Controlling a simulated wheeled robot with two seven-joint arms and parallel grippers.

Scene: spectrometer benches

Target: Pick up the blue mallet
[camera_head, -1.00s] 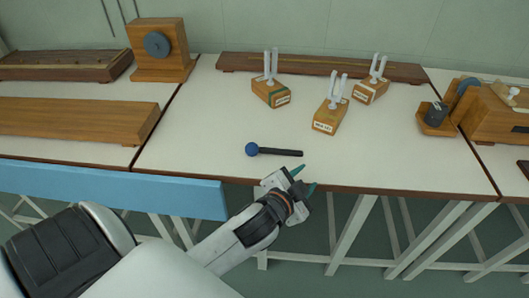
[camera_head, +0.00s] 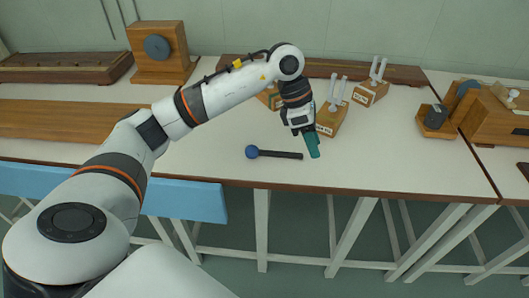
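The blue mallet lies on the white bench top near its front edge. Its round blue head (camera_head: 252,152) is at the left and its thin black handle (camera_head: 282,155) points right. My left gripper (camera_head: 313,150) hangs over the bench with its teal fingers pointing down, just right of the handle's end in the picture. The fingers overlap from this side, so I cannot tell how far apart they are. Nothing shows between them, and the mallet lies apart from them. My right gripper is not in view.
Tuning forks on wooden boxes stand behind my gripper: one box (camera_head: 328,122) close by, another (camera_head: 369,94) farther right, and one mostly hidden by my arm. A wooden apparatus (camera_head: 490,118) stands at the right. The bench around the mallet is clear.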

